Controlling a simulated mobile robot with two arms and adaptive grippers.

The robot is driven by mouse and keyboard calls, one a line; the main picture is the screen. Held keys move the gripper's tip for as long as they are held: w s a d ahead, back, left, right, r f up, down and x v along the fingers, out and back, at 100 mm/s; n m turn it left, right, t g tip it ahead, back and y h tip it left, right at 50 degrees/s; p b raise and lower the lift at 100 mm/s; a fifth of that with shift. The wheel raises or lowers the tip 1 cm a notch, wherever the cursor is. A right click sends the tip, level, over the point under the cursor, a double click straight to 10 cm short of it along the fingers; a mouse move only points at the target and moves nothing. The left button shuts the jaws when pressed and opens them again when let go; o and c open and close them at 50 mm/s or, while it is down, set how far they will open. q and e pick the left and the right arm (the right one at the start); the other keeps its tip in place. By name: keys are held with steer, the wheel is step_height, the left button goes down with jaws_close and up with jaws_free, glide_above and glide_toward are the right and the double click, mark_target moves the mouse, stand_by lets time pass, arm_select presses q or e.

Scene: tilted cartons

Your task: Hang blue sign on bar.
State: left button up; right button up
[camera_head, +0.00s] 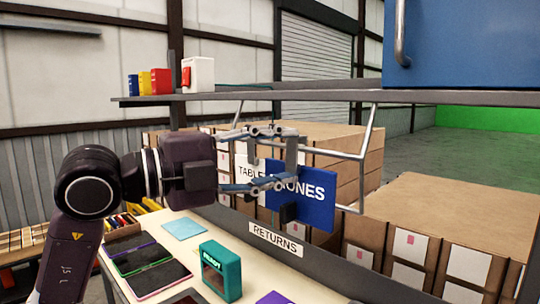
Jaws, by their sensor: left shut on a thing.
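A blue sign (318,205) with white lettering, partly covered so that "ONES" reads clearly, is upright in front of my left gripper (289,178). My left gripper comes in from the left and is shut on the sign, with its dark fingertips over the sign's left part. The grey metal bar (330,153) runs under the shelf, held by slanted supports. The sign overlaps the bar's lower part in the picture; I cannot tell whether they touch. My right gripper is not in view.
Below, a table holds dark tablets (150,272), a teal boxed device (221,270) and a "RETURNS" label (276,240). Cartons (450,225) stand behind.

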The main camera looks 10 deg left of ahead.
mark_target(315, 152)
arm_select(q)
steer(key=shift+w+d+r+p, duration=0.1)
steer(key=shift+w+d+p, duration=0.2)
steer(key=shift+w+d, duration=0.45)
steer(key=shift+w+d+p, duration=0.25)
steer(key=shift+w+d, duration=0.2)
steer(key=shift+w, duration=0.25)
steer(key=shift+w+d+p, duration=0.25)
steer(key=shift+w+d, duration=0.15)
steer(key=shift+w, duration=0.3)
steer(key=shift+w+d+f, duration=0.15)
steer(key=shift+w+f, duration=0.1)
steer(key=shift+f+b, duration=0.75)
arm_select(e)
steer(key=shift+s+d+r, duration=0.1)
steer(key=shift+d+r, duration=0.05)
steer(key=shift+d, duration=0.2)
arm_select(q)
steer(key=shift+s, duration=0.1)
